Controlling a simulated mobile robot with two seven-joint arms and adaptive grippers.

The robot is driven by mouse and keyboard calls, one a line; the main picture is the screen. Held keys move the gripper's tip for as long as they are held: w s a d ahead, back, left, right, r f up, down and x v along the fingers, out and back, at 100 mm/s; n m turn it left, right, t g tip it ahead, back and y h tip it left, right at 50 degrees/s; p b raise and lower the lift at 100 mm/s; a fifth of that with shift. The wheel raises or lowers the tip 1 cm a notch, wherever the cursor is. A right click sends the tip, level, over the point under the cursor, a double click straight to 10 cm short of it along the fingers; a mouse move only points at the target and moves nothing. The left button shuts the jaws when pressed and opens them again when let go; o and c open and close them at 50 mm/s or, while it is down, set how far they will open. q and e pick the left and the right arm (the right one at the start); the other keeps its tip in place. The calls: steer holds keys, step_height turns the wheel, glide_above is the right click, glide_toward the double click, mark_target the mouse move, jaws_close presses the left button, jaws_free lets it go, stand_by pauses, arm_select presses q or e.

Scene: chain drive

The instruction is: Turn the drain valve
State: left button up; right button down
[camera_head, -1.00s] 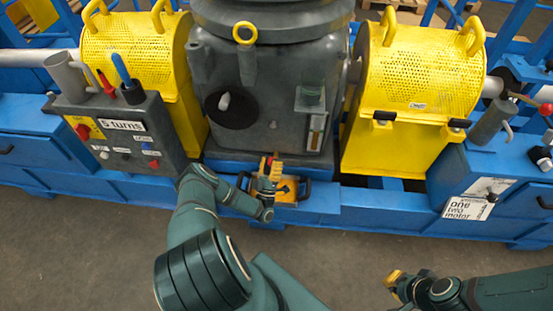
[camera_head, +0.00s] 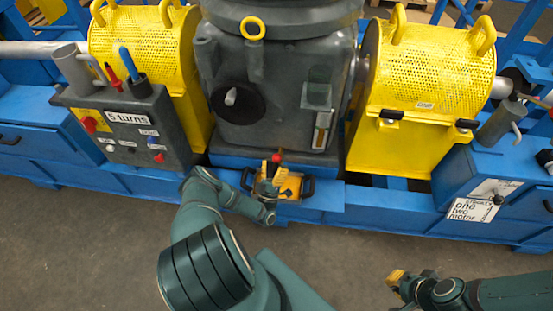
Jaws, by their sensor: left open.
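A small red-tipped part (camera_head: 277,158), which looks like the drain valve, sits low at the front of the grey gearbox housing (camera_head: 275,115). My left gripper (camera_head: 276,180), with yellow fingers, is open right at this part and just below it. I cannot tell whether it touches the part. The fingers overlap a yellow tray with black handles (camera_head: 307,187), so the valve's lower part and the tray's middle are hard to make out. My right gripper (camera_head: 395,278), with yellow fingertips, is over the floor at the lower right, well away from the machine; its opening is too small to judge.
Yellow perforated guards (camera_head: 420,80) flank the housing. A control box marked "5 turns" (camera_head: 128,118) stands at left, with tools in holders on top. A blue box with white labels (camera_head: 472,210) is at right. The floor (camera_head: 90,250) in front is free.

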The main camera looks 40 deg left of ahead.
arm_select(q)
steer(key=v, duration=0.9)
steer(key=shift+f, duration=0.15)
steer(key=shift+s, duration=0.1)
steer(key=shift+d, duration=0.1)
